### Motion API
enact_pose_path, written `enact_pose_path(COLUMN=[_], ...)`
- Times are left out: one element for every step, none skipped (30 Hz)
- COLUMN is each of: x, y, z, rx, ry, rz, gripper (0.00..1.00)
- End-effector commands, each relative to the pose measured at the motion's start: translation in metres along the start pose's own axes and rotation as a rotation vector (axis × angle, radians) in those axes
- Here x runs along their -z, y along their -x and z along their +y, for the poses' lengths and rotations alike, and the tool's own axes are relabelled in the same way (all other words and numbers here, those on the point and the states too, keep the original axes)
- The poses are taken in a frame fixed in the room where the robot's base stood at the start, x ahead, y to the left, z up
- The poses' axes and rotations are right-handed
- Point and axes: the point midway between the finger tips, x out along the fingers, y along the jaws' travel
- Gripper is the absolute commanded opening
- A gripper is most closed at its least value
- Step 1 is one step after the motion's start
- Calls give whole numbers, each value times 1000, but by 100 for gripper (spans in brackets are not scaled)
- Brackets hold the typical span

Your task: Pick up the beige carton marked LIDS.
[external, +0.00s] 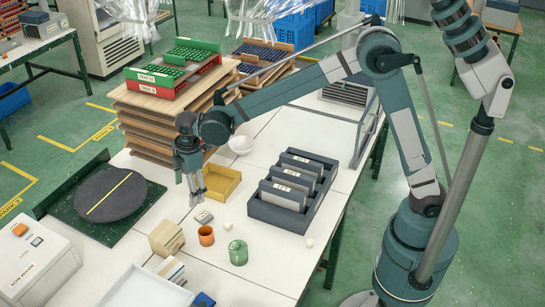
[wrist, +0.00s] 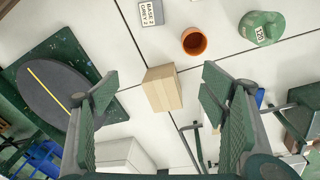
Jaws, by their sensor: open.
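The beige carton (external: 167,238) stands on the white table, left of an orange cup; its marking is too small to read for sure. In the wrist view the carton (wrist: 163,89) is near the middle, between and beyond the fingers, with plain faces showing. My gripper (external: 197,201) is above the table, up and to the right of the carton in the external view. In the wrist view my gripper (wrist: 158,80) has its fingers spread wide, with nothing between the pads and a gap to the carton.
The orange cup (external: 206,236), green weight (external: 238,252) and small labelled block (external: 204,217) stand right of the carton. Other small cartons (external: 172,270) and a white tray (external: 143,290) are in front. A turntable (external: 110,196) lies left, a yellow bin (external: 221,182) behind, a dark rack (external: 311,213) right.

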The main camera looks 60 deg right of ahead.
Motion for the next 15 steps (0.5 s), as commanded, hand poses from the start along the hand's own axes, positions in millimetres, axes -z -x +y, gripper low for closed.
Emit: enact_pose_path(x=[10, 15, 22, 26, 31, 37, 41, 46, 52, 57, 61, 68, 72, 76, 81], y=[-9, -13, -20, -25, -30, -38, -43, -48, -55, -61, -66, -74, -79, -85, -93], z=[2, 2, 2, 2, 2, 3, 3, 3, 2, 2, 1, 1, 1, 0, 0], rx=[6, 11, 16, 21, 25, 30, 34, 38, 44, 48, 52, 57, 62, 66, 72], ry=[21, 33, 49, 62, 74, 89, 102, 114, 129, 142, 155, 170, 183, 195, 210], rz=[-5, -8, -12, -15, -18, -22, -25, -28, -32, -35, -37, -41, -44, -47, -51], gripper=[72, 72, 72, 72, 72, 72, 72, 72, 72, 72, 72, 72, 72, 72, 72])
